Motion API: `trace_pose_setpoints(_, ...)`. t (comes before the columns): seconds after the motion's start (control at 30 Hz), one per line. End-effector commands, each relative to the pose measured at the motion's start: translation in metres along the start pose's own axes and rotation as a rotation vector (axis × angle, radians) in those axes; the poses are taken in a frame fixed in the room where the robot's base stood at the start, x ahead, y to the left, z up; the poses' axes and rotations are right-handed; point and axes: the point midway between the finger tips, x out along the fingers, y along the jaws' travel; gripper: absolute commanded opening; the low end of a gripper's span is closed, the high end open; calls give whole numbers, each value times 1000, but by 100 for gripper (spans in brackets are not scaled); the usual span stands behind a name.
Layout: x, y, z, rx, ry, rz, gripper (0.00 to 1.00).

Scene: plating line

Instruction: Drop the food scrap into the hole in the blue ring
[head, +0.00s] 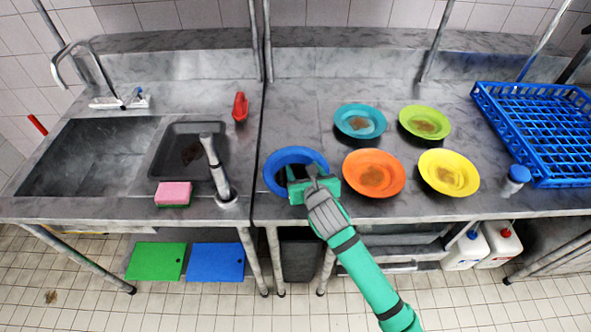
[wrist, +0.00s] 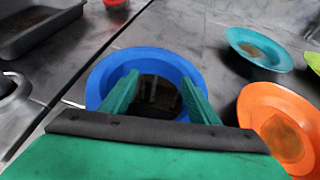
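The blue ring (head: 283,158) is set in the right-hand counter near its front edge, around a dark hole. My gripper (head: 304,180) is over the ring, its fingers pointing down toward the hole. In the wrist view, the fingers of my gripper (wrist: 160,82) are spread apart in front of the blue ring (wrist: 95,82), with no scrap visible between them. Faint pale and brown shapes show inside the dark hole (wrist: 155,98); I cannot tell what they are. My gripper hides part of the ring in the head view.
Orange (head: 395,164), teal (head: 376,109), green (head: 437,112) and yellow (head: 469,183) plates with brown patches stand right of the ring. A blue rack (head: 484,95) and blue-capped bottle (head: 515,182) are farther right. Left are a grey tub (head: 213,135) and pink sponge (head: 173,192).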

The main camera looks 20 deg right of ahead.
Motion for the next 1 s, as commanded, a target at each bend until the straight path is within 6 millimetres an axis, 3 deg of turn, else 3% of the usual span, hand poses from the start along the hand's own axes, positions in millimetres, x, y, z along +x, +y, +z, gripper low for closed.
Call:
trace_pose_setpoints(0.27, -11, -1, 1, -2, -1, -1, 55)
trace_pose_setpoints(0.7, -87, 0, 0, -3, 0, 0, 55)
trace_pose_setpoints(1.0, -108, 0, 0, 0, 0, 0, 55)
